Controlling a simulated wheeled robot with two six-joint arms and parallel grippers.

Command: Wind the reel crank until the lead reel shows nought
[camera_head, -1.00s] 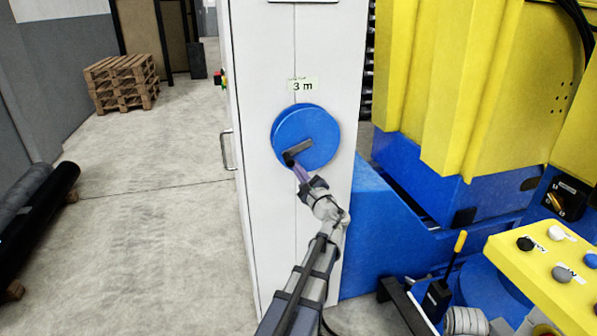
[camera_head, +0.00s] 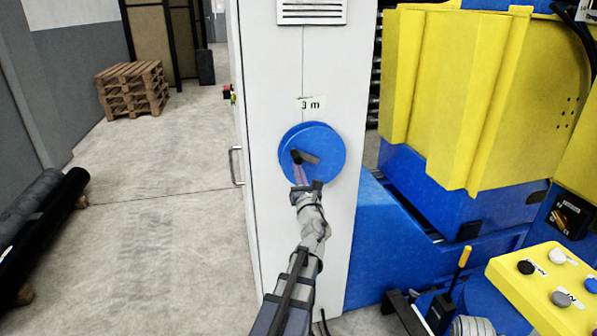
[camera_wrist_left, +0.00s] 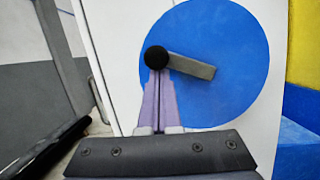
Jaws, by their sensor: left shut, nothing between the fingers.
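The blue lead reel (camera_head: 330,140) is a round disc on the front of a white cabinet. A label (camera_head: 311,104) above it reads "3 m". The grey crank arm (camera_head: 311,158) runs from near the reel's middle to a black knob (camera_head: 296,155) on the left. In the left wrist view, the knob (camera_wrist_left: 157,59) stands at the left end of the crank arm (camera_wrist_left: 192,67). My left gripper (camera_wrist_left: 158,76) is shut and empty, its purple fingertips right at the knob's lower side. Whether they touch it I cannot tell. My right gripper is not in view.
The white cabinet (camera_head: 270,220) has a handle (camera_head: 236,166) on its left side. A yellow and blue machine (camera_head: 440,100) and a yellow button panel (camera_head: 530,290) stand to the right. Pallets (camera_head: 133,90) and dark rolls (camera_head: 45,225) lie left; the floor between is clear.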

